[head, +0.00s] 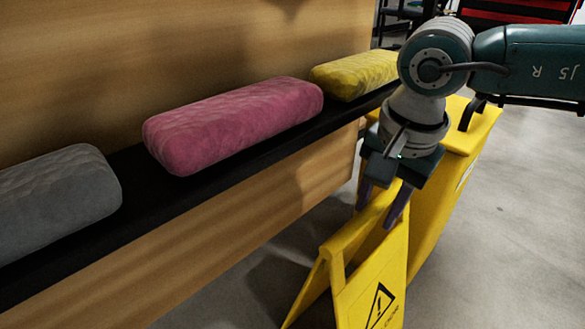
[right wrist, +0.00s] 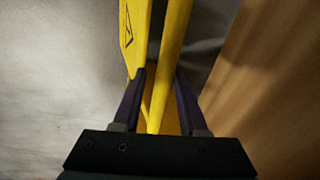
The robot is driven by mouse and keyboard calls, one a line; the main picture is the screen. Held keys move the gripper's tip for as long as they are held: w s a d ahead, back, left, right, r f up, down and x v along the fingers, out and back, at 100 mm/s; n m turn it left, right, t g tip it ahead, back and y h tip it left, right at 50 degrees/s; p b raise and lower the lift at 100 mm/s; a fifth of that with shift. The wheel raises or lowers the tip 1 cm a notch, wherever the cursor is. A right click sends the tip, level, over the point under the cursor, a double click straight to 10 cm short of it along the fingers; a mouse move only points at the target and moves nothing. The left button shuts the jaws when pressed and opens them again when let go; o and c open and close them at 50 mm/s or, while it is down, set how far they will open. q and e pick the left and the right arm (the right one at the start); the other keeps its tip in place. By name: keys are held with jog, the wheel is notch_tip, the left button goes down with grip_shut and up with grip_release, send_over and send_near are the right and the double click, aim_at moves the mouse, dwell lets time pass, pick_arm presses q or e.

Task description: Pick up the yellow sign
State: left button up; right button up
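The yellow sign (head: 375,285) stands on the floor as a folded A-frame with a black warning triangle on one panel. It shows in the lower middle of the head view. My right gripper (head: 381,207) is at the sign's top, pointing down. In the right wrist view, the yellow sign (right wrist: 173,40) passes between the two dark fingers of my right gripper (right wrist: 160,85). The fingers are spread on either side of it, with small gaps near their bases. Contact at the fingertips is not clear. My left gripper is not in view.
A yellow bin-like container (head: 436,190) stands right behind the sign. A black shelf (head: 225,165) on a wooden wall carries grey (head: 58,198), pink (head: 235,122) and yellow (head: 355,74) cushions to the left. Grey floor (head: 520,230) at the right is clear.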

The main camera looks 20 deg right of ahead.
jog(key=shift+w+f+b, duration=0.15)
jog(key=shift+f+b, duration=0.15)
jog(key=shift+f, duration=0.2)
jog(key=f+b, duration=0.1)
jog(key=f, duration=0.1)
jog(key=w+f+b, duration=0.1)
jog(key=f+b, duration=0.1)
jog(key=shift+b, duration=0.3)
jog(key=shift+c, duration=0.3)
grip_shut()
jog(key=shift+r, duration=0.1)
